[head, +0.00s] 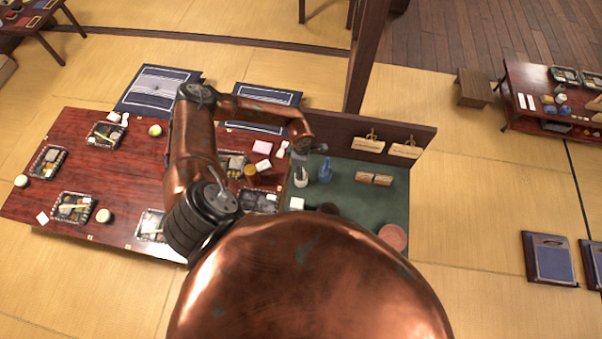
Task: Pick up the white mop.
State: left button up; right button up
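A small white upright object (301,178) stands on the green surface at its left part, in the head view. It may be the white mop, but it is too small to tell its shape surely. A similar blue object (325,171) stands just right of it. My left arm arches over the red table, and its end with the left gripper (299,158) hangs right above the white object. The gripper is small and dark, and I cannot see whether its fingers are open or touch the object.
The green surface (366,207) has a low wooden back board (345,127) with hanging tags, small wooden blocks (374,179) and a round pinkish thing (393,237). A red table (125,165) with several lunch boxes adjoins on the left. A wooden post (366,55) rises behind.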

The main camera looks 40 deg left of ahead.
pick_arm(q)
jog(key=shift+f, duration=0.25)
jog(key=shift+c, duration=0.7)
grip_shut()
jog(key=shift+r, duration=0.1)
